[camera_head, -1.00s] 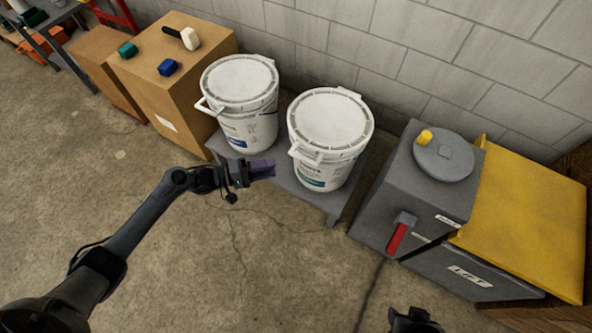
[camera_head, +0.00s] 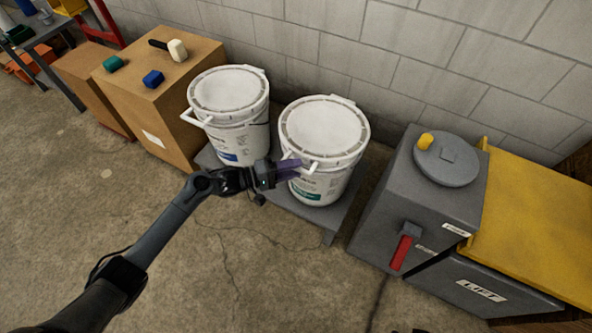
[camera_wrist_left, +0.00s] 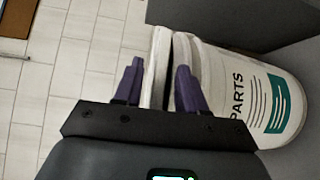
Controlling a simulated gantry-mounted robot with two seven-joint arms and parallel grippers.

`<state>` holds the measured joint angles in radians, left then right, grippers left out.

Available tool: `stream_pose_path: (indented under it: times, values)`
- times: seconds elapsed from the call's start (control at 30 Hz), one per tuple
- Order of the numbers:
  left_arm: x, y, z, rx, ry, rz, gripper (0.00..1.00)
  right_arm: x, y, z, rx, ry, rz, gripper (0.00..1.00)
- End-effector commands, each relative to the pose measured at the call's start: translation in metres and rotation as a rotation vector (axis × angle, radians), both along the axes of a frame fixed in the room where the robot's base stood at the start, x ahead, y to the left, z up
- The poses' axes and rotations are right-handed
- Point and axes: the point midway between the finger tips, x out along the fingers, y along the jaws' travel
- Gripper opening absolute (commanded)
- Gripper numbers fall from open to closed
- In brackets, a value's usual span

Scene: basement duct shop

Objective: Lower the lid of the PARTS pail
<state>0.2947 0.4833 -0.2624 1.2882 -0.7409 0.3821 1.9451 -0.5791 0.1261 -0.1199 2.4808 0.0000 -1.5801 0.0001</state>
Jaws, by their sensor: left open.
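The PARTS pail (camera_head: 318,183) is the right one of two white pails, with a teal label. Its white lid (camera_head: 324,127) lies over the top. In the left wrist view the pail (camera_wrist_left: 245,85) shows the word PARTS, and a narrow dark gap runs between it and the lid (camera_wrist_left: 158,62). My left gripper (camera_head: 291,169) is open at the front left rim of this pail, by the lid's front tab. In the left wrist view, the lid's edge shows between the purple fingers of my left gripper (camera_wrist_left: 157,82). Contact is unclear. My right gripper does not show.
A second white pail (camera_head: 232,130) stands close on the left, on the same low grey platform (camera_head: 325,220). A grey box with a red handle (camera_head: 402,250) stands on the right. A cardboard box (camera_head: 165,110) is at the left. The block wall is close behind.

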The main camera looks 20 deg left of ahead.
Motion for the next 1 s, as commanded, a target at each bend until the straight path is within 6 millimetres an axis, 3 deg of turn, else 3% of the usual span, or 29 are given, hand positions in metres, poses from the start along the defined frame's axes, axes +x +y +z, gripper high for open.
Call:
stream_pose_path:
  times: [0.47,0.77,1.0]
  values:
    - [0.0081,-0.0103,-0.0004,0.0,0.001,0.0,0.4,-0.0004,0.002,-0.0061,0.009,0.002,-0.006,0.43]
    - [0.0078,-0.0101,-0.0006,0.0,0.001,0.0,0.0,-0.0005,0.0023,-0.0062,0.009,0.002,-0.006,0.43]
    - [0.0078,-0.0101,-0.0007,0.001,0.001,0.0,0.0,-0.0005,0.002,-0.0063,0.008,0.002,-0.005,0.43]
